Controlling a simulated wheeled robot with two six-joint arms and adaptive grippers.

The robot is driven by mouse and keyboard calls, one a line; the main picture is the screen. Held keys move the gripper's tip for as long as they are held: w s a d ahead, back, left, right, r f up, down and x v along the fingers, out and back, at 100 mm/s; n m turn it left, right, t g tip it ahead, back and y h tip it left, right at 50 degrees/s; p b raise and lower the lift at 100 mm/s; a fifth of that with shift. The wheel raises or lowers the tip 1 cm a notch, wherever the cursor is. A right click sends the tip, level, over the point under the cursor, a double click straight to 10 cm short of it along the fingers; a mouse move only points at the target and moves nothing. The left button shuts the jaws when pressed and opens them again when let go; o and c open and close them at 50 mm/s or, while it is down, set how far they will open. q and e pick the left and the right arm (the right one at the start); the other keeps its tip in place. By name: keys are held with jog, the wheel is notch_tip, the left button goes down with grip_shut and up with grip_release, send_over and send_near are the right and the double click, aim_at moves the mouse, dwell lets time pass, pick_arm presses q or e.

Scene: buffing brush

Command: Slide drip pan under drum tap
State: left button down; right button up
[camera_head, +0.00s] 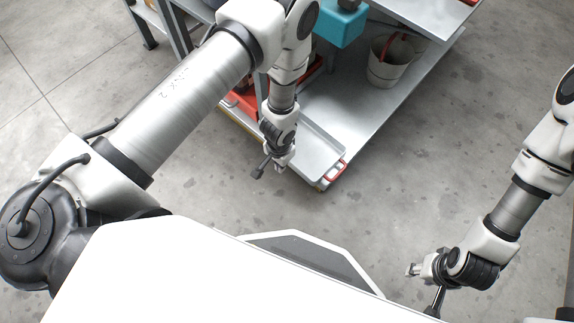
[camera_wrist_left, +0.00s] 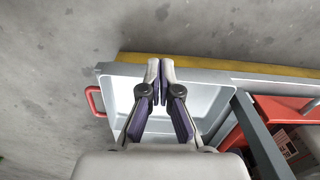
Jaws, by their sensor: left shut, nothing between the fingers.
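The drip pan (camera_head: 318,150) is a shallow grey tray with a red handle (camera_head: 337,172) at its near end. It lies on the low shelf of a cart, its handle end at the shelf's corner. The left wrist view shows the pan (camera_wrist_left: 118,88) beneath my gripper, with the red handle (camera_wrist_left: 93,101) at left. My left gripper (camera_head: 280,168) is shut and empty beside the pan's handle end; its fingertips (camera_wrist_left: 160,64) cross over the pan in the wrist view. I cannot tell its height above it. My right gripper (camera_head: 411,270) is away at lower right, its fingers too small to judge. I cannot make out the drum tap.
A teal box-like object (camera_head: 342,27) stands above the shelf. A white bucket (camera_head: 390,62) with a red handle sits farther back on the shelf (camera_head: 362,105). A red object (camera_wrist_left: 235,155) and a grey post (camera_wrist_left: 262,135) stand beside the pan. The floor (camera_head: 420,190) in front is clear.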

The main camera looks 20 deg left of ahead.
pick_arm(q)
jog(key=w+d+f+b, duration=0.1)
jog(key=w+f+b, duration=0.2)
jog(key=f, duration=0.6)
jog(key=shift+w, duration=0.35)
jog(key=shift+d, duration=0.1)
